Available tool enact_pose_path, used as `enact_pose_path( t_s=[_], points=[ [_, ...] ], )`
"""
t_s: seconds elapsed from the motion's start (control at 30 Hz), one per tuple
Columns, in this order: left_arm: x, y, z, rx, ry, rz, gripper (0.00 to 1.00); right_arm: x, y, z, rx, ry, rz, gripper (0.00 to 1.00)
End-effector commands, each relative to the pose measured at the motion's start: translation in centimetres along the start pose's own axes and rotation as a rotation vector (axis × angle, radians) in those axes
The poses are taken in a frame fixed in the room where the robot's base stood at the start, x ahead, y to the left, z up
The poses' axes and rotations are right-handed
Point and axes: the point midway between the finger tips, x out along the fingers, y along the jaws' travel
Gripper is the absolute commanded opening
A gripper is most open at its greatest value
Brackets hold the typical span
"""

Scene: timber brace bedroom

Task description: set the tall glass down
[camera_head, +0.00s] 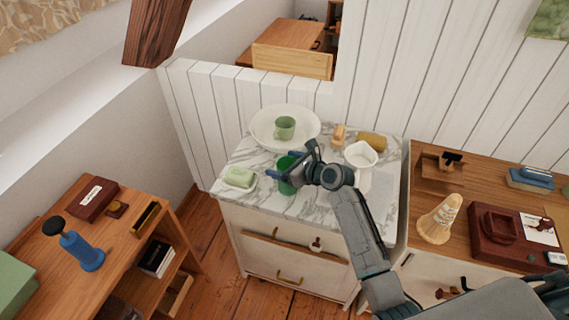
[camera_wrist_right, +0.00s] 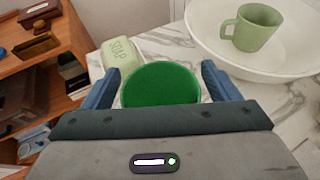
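The tall glass (camera_head: 287,174) is green and upright over the front left part of the marble top (camera_head: 312,203). In the right wrist view I look down on its round green top (camera_wrist_right: 161,84). My right gripper (camera_head: 284,167) has its blue fingers on either side of the glass, and it looks shut on it. The fingers also show in the right wrist view (camera_wrist_right: 161,72). I cannot tell whether the base of the glass touches the marble. My left gripper is not in view.
A green soap block (camera_head: 239,177) sits just left of the glass. A white basin (camera_head: 258,125) with a green mug (camera_head: 285,128) stands behind. A white jug (camera_head: 360,156) and a brown roll (camera_head: 372,142) are to the right. The marble's front strip is clear.

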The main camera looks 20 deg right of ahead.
Motion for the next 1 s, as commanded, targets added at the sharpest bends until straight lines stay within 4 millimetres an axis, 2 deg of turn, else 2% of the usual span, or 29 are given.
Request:
enact_pose_path(
  t_s=[0.17,0.27,0.37,0.7,0.83,1.0],
  points=[
    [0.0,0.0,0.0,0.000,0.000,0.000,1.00,-0.1,0.0,0.1,0.000,0.000,0.000,0.82],
    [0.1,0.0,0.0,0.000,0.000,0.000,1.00,-0.8,-0.1,0.1,-0.002,0.001,-0.001,0.82],
    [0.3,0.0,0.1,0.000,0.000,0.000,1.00,-2.4,-0.1,0.0,-0.003,0.000,-0.002,0.82],
    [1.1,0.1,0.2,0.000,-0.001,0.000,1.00,-9.6,0.0,0.0,-0.006,0.002,0.000,0.82],
    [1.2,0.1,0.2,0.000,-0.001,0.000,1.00,-11.1,-0.1,0.1,-0.003,0.001,0.000,0.82],
    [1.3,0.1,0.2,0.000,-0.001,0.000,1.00,-12.0,0.0,0.2,-0.001,-0.001,0.001,0.82]
  ],
)
